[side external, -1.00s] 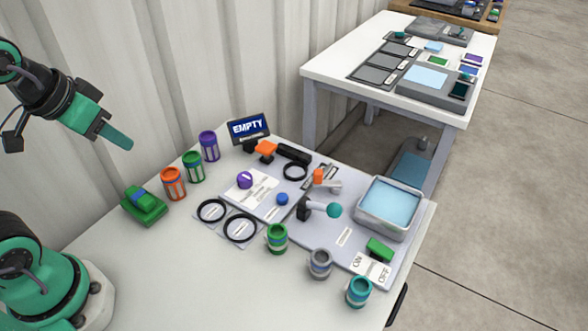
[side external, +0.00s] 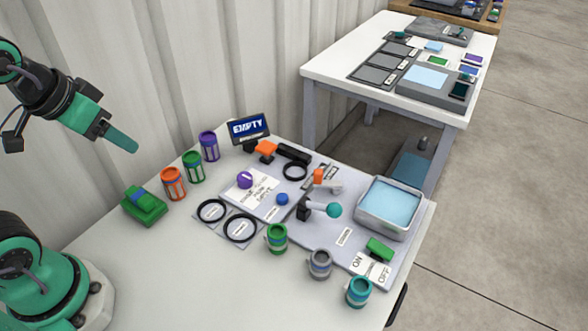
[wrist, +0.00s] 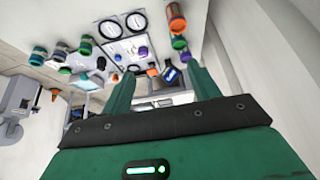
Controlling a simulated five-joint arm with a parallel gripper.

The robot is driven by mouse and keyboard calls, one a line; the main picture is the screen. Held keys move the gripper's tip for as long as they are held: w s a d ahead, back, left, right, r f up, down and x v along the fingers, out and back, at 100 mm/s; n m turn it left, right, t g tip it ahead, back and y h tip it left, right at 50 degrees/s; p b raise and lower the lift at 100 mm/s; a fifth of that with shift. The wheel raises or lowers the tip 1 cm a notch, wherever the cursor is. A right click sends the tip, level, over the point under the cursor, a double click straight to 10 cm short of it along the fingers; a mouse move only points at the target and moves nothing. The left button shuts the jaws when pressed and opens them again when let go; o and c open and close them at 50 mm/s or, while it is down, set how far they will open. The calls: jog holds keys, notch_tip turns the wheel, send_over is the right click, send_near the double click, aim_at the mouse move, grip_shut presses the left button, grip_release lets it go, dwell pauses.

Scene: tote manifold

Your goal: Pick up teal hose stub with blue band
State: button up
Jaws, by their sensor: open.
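The teal hose stub with a blue band (side external: 359,292) stands upright at the front right edge of the white table. It also shows at the far left of the wrist view (wrist: 38,55). My gripper (side external: 134,147) is raised at the upper left, well apart from the stub. In the wrist view, my gripper's (wrist: 162,78) two green fingers are spread with nothing between them.
A grey stub (side external: 320,263) and a green stub (side external: 277,238) stand near the teal one. Orange (side external: 173,183), green (side external: 194,166) and purple (side external: 209,146) stubs stand at the left. The table's front left is bare.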

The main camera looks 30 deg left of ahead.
jog(key=shift+w, duration=0.1)
jog(key=w+d+r+g+h, duration=0.1)
jog(key=w+d+r+g, duration=0.1)
jog(key=w+d, duration=0.7)
jog(key=n+g+y, duration=0.1)
jog(key=n+g, duration=0.1)
jog(key=g, duration=0.2)
send_over(361, 285)
jog(key=f, duration=1.6)
jog(key=shift+w+a+f, duration=0.1)
jog(key=shift+a+f, duration=0.1)
jog(key=shift+f, duration=0.15)
jog(key=shift+d+f, duration=0.2)
jog(key=shift+d, duration=0.05)
jog(key=shift+f, duration=3.9)
